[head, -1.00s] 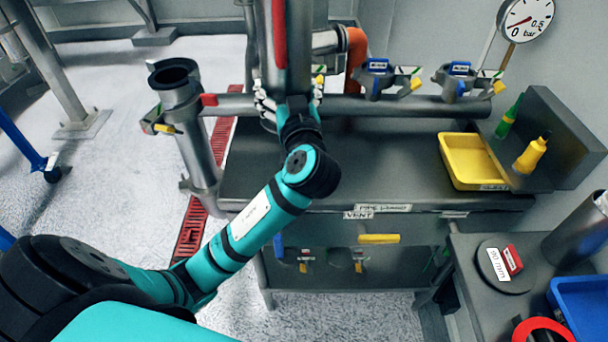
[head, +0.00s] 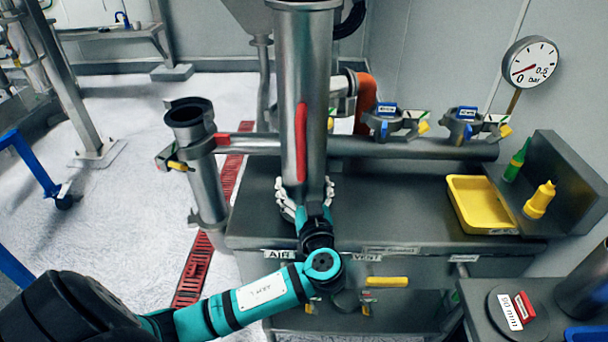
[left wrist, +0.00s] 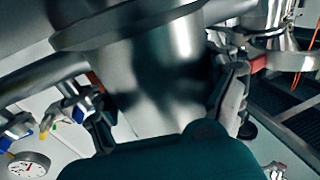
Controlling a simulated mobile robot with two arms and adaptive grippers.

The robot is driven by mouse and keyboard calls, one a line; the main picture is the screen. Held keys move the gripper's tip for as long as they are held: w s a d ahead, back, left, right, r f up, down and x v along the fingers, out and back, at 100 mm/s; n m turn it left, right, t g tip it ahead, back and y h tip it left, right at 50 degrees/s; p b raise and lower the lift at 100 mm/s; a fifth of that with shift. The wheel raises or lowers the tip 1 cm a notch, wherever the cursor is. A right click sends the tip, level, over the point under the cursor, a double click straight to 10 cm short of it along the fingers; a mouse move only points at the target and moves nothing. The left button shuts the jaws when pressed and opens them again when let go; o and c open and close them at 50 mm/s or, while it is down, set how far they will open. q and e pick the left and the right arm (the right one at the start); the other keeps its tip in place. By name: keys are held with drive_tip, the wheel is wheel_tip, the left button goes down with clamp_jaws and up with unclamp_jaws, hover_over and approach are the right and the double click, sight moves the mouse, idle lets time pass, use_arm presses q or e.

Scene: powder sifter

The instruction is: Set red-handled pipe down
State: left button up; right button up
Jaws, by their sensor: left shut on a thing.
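The red-handled pipe (head: 318,120) is a wide steel tube with a red handle (head: 301,140) on its side. It stands upright in the middle of the head view. My left gripper (head: 303,196) is shut around its lower part. In the left wrist view, the left gripper's fingers (left wrist: 170,110) lie on both sides of the shiny pipe (left wrist: 160,75). The pipe appears over the front part of the grey bench (head: 400,215). Its lower end is partly hidden by my gripper, so I cannot tell whether it touches the bench. My right gripper is not in view.
A horizontal steel pipe (head: 420,147) with blue-labelled clamps (head: 384,120) runs behind. An open upright tube (head: 205,175) stands at the left. A yellow tray (head: 482,205) and yellow bottle (head: 540,200) are on the right. Bare bench top lies between the held pipe and tray.

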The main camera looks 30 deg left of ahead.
use_arm(q)
drive_tip(key=shift+a+f, duration=0.1)
drive_tip(key=shift+f, duration=0.35)
drive_tip(key=shift+f, duration=0.2)
drive_tip(key=o, duration=1.5)
drive_tip(key=shift+f, duration=0.1)
drive_tip(key=shift+s+d, duration=0.15)
drive_tip(key=shift+d, duration=0.05)
drive_tip(key=shift+b+v, duration=1.75)
drive_tip(key=shift+v, duration=4.1)
